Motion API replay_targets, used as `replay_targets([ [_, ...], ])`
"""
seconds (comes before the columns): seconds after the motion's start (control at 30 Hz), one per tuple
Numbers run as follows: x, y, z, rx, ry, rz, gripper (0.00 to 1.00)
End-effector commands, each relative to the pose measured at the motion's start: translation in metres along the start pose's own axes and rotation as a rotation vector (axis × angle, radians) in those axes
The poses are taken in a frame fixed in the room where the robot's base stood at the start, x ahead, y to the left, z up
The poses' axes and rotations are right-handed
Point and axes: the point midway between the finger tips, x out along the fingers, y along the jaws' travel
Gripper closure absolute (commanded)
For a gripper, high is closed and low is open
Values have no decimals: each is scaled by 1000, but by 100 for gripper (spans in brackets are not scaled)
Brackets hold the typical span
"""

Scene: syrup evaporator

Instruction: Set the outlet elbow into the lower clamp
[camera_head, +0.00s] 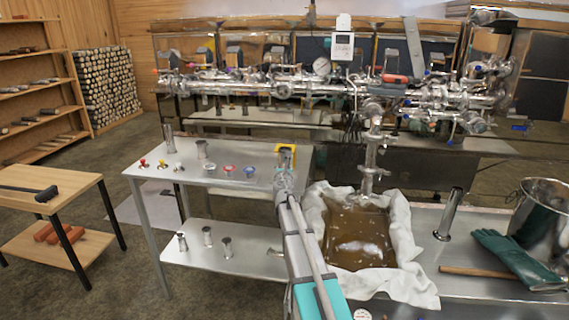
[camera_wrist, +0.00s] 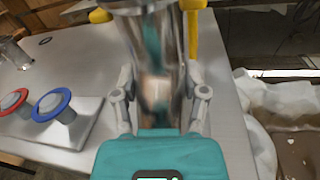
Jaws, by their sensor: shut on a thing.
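My gripper (camera_head: 284,181) is at the right end of the steel table. In the wrist view, my gripper (camera_wrist: 160,92) has its two fingers closed on a shiny metal tube piece, seemingly the outlet elbow (camera_wrist: 153,45). Its bend cannot be made out, and its far end leaves the picture. A yellow bracket (camera_head: 286,152) stands just past my gripper; its yellow parts (camera_wrist: 192,22) show on both sides of the tube. Whether the tube touches it is unclear. A vertical pipe (camera_head: 371,155) hangs from the manifold, right of my gripper; I cannot tell which fitting is the lower clamp.
A cloth-lined pan (camera_head: 405,240) of brown liquid lies right of my arm. Small coloured fittings (camera_head: 229,168) and metal cups sit on the steel table (camera_head: 205,178). A steel pot (camera_head: 545,215), green gloves (camera_head: 515,258) and an upright tube (camera_head: 449,213) are at the right.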

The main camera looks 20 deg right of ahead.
Motion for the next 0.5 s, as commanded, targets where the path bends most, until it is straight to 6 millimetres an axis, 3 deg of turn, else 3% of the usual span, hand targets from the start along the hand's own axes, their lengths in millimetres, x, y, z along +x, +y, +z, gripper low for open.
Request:
replay_targets([
  [0.2,29,1,2,0,0,0,99],
  [0.5,33,0,2,0,0,0,99],
])
